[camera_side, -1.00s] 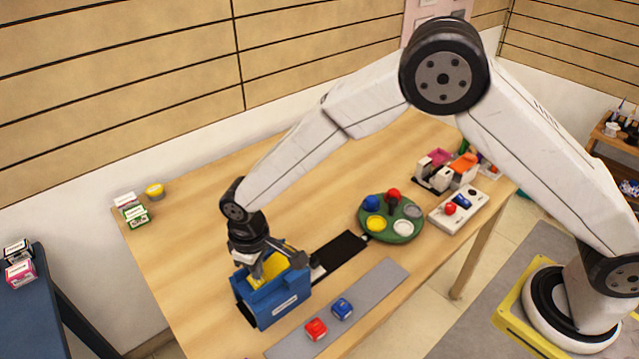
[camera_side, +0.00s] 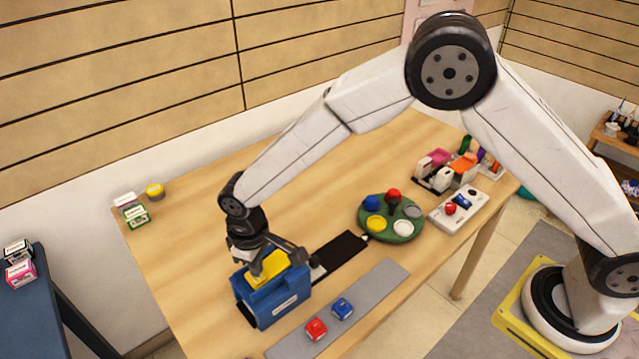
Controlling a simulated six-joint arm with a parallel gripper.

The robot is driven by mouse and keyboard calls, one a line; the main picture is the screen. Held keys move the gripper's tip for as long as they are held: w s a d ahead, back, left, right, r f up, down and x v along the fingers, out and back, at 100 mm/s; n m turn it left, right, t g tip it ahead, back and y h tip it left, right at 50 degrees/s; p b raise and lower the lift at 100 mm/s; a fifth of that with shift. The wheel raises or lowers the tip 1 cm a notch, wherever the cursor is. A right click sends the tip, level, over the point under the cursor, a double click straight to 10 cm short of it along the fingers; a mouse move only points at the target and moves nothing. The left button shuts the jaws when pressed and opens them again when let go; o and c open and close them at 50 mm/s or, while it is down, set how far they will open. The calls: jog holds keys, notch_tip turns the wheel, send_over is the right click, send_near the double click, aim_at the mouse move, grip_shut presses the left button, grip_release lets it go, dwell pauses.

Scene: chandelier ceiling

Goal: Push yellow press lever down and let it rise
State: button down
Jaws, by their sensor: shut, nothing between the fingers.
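The yellow press lever (camera_side: 268,266) sits in the top of the blue press body (camera_side: 278,300) near the front left of the table. The lever stands clearly above the body's upper edge. My gripper (camera_side: 257,268) is shut and empty, pointing down at the lever from above and slightly left. Its fingertips are close to the lever's top; I cannot tell whether they touch it. Part of the lever's left side is hidden behind the fingers.
A black strip (camera_side: 341,250) runs right of the press. A grey strip (camera_side: 375,300) with a red block (camera_side: 316,328) and a blue block (camera_side: 342,308) lies in front. A green round tray (camera_side: 401,231) and a white switch box (camera_side: 470,200) stand further right.

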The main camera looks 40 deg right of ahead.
notch_tip(320, 180, up, 7)
jog(key=shift+a+r, duration=0.2)
jog(key=shift+a, duration=0.1)
dwell(1.0)
jog(key=shift+d, duration=0.1)
jog(key=s+d+r+m+t, duration=0.1)
jog(key=s+d+m, duration=0.1)
jog(key=d, duration=0.6)
jog(key=s+d+r+m, duration=0.1)
jog(key=s+d+r, duration=0.1)
jog(key=d, duration=0.5)
jog(key=s+d+m+t, duration=0.1)
jog(key=s+d+m, duration=0.2)
jog(key=s+d, duration=0.8)
jog(key=shift+d+f+t, duration=0.3)
jog(key=shift+d+f, duration=0.1)
jog(key=shift+d, duration=0.05)
jog(key=shift+w, duration=0.1)
